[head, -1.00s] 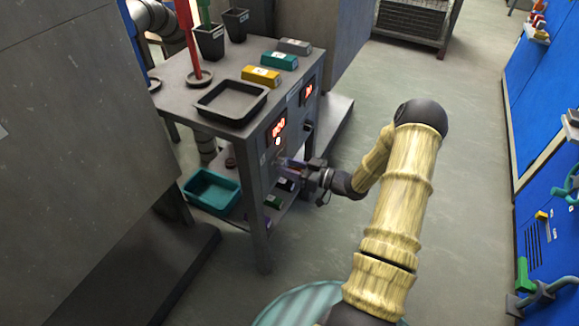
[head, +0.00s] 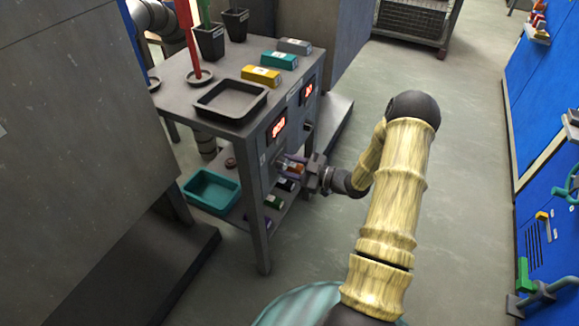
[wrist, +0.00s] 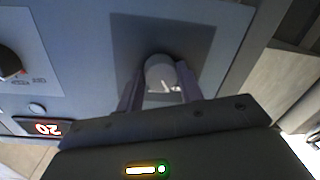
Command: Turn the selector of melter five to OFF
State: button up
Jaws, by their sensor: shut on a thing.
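The melter's front panel (head: 268,168) is on the near side of the grey stand, under a lit red display (head: 279,127). My gripper (head: 287,160) is at this panel, its fingers shut on a selector knob. In the wrist view the round grey knob (wrist: 160,72) sits between the two fingers of my gripper (wrist: 160,85), with a pale mark on it. Its position markings are hidden or unreadable, and I cannot read the melter's number. A second, dark selector knob (wrist: 9,62) is on the neighbouring panel, above a display (wrist: 38,127) reading 20.
A black tray (head: 231,101), yellow block (head: 261,76), teal block (head: 280,60) and grey block (head: 295,46) lie on the stand top. A teal bin (head: 211,191) is on the lower shelf. Blue cabinets (head: 550,130) stand right; the floor between is clear.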

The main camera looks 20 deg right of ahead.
jog(key=shift+f+n+b, duration=0.1)
jog(key=shift+n+b, duration=0.2)
jog(key=shift+n, duration=1)
jog(key=o, duration=1)
jog(key=p+v, duration=0.3)
jog(key=v, duration=1.4)
jog(key=shift+s+d, duration=0.15)
jog(key=shift+s, duration=0.05)
